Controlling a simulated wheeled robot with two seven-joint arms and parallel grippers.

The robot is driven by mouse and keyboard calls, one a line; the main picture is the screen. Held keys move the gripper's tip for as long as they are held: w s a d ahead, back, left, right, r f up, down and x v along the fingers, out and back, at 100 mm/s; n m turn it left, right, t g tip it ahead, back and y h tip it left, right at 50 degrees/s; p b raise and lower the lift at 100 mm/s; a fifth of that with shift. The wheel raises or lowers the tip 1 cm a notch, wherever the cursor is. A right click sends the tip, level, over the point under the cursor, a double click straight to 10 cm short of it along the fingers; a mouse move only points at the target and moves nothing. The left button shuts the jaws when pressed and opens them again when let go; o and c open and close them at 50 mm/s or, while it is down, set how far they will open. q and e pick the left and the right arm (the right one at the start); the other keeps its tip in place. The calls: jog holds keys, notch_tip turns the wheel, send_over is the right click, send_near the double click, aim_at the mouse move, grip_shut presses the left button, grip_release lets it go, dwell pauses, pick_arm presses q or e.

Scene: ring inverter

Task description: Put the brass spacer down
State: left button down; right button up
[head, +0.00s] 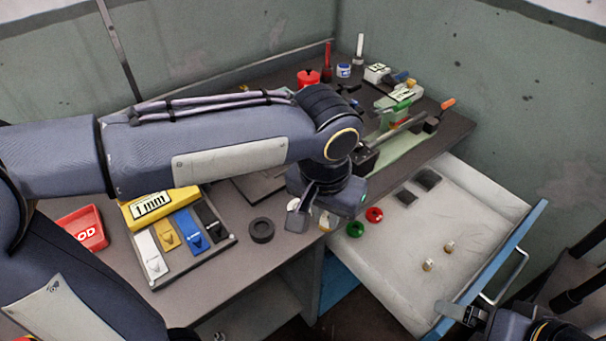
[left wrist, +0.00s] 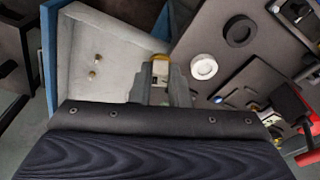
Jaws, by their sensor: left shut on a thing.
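My left gripper (head: 312,212) points down over the table's front edge, beside the open drawer. It is shut on a small brass spacer (left wrist: 160,57), which shows between the fingertips (left wrist: 160,80) in the left wrist view. The fingers hide part of the spacer, and I cannot tell whether it touches a surface. Two small brass-coloured cylinders (head: 449,247) (head: 428,265) stand apart in the drawer (head: 385,285). My right gripper (head: 462,313) is at the drawer's front corner near the handle; its jaws are too unclear to read.
A black ring (head: 262,230) and a partly hidden white ring (left wrist: 203,66) lie on the table. Green (head: 355,229) and red (head: 374,215) rings and dark pads (head: 427,179) lie in the drawer. A tray of coloured tags (head: 215,246) and a red bin (head: 82,228) stand left.

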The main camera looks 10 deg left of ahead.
pick_arm(q)
jog(key=shift+w+a+r, duration=0.1)
jog(key=shift+w+r, duration=0.15)
jog(key=shift+r, duration=0.15)
jog(key=w+a+f, duration=0.2)
jog(key=w, duration=0.1)
jog(key=w+a+f, duration=0.2)
jog(key=w+f, duration=0.1)
jog(key=w+a+f+p, duration=0.1)
jog(key=w+a+f, duration=0.2)
jog(key=w, duration=0.1)
jog(key=shift+f, duration=0.15)
jog(key=shift+w+a+f, duration=0.2)
jog(key=shift+w+f, duration=0.05)
jog(key=shift+f, duration=0.2)
jog(key=shift+w+a+f, duration=0.1)
jog(key=shift+w+f, duration=0.1)
jog(key=shift+f, duration=1.6)
jog(key=shift+f, duration=0.25)
jog(key=c, duration=1.4)
grip_release()
jog(key=shift+r, duration=0.1)
